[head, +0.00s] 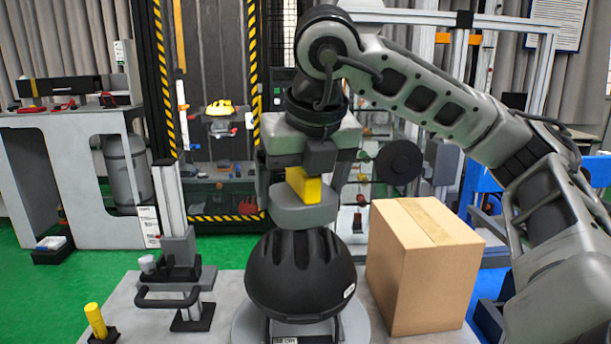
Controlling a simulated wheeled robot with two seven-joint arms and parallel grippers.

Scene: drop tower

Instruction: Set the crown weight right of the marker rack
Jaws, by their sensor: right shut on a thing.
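The crown weight appears to be the grey rounded block (302,214) with a yellow upright grip (304,186). It is directly over the top of a black ribbed helmet (300,275); I cannot tell whether it rests on it or hangs just above. My right gripper (304,173) points down and is shut on the yellow grip. A yellow stick (96,318) stands in a small black base (104,338) at the lower left, cut by the picture's bottom edge; this may be the marker rack. My left gripper is not in view.
A cardboard box (412,275) stands on the grey table right of the helmet. A black handled bracket (167,301) and a metal post (172,200) stand left of it. Bare table (225,300) shows between bracket and helmet. A striped tower frame (162,80) rises behind.

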